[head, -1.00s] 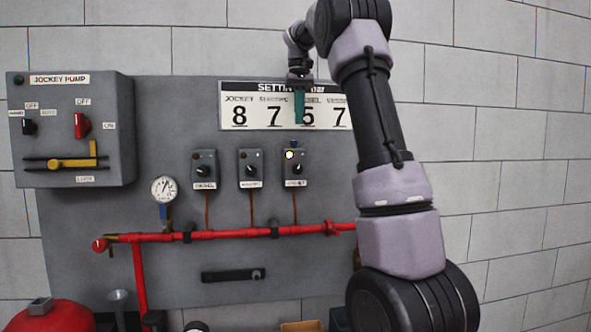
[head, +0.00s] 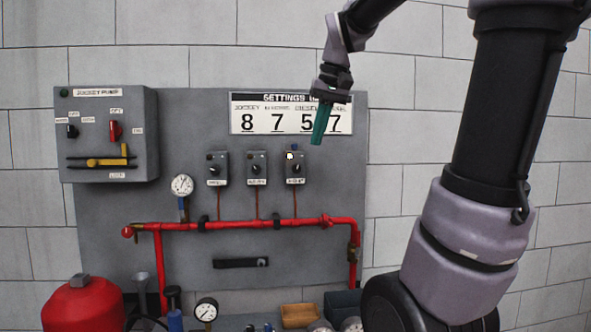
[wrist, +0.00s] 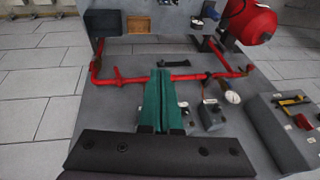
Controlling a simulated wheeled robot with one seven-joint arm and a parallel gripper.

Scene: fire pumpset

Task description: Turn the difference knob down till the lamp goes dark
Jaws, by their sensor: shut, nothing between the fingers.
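Three small grey knob boxes hang in a row on the grey panel; their labels are too blurred to read surely. The right box (head: 295,168) has a dark knob (head: 295,169) and a lamp (head: 291,156) that glows white. The lamps on the left box (head: 217,168) and middle box (head: 256,168) look dark. My gripper (head: 318,137), with teal fingers, is shut and empty. It points down in front of the settings board, above and right of the right box, apart from it. The wrist view shows the shut fingers (wrist: 164,80) partly covering the knob boxes.
The settings board (head: 240,115) shows 8 7 5 7. A jockey pump box (head: 107,165) with a red knob and yellow lever is at left. A red tank (head: 84,306) stands at lower left.

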